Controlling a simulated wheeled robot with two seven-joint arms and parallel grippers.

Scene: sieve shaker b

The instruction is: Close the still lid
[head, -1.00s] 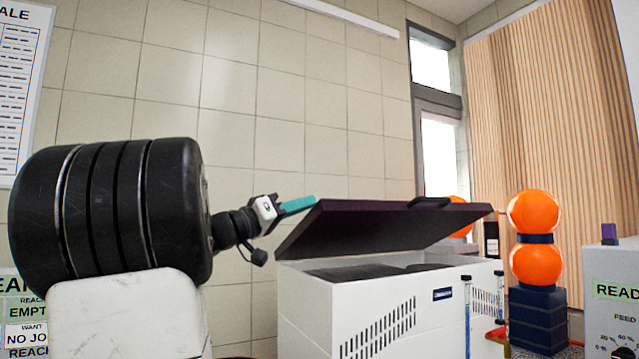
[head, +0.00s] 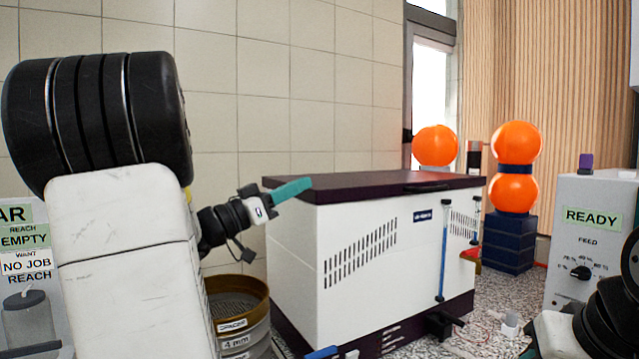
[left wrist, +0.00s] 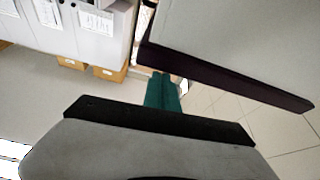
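The still is a white box (head: 300,240) with a vented front and a dark base. Its dark purple lid (head: 370,186) lies flat along the top, with no gap visible from here. A black handle (head: 427,188) sits on the lid's front edge. My left gripper (head: 291,190) has teal fingers together, empty, at the lid's near left corner. I cannot tell whether they touch it. In the left wrist view, the teal fingers (left wrist: 163,92) are close to a dark edge (left wrist: 225,82), which appears to be the lid's. My right gripper is out of frame.
A brass-rimmed sieve (head: 238,300) stands left of the still. Orange balls (head: 516,142) on a dark blue stack stand behind right. A grey READY panel box (head: 590,235) is at right. My right arm shows at the lower right.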

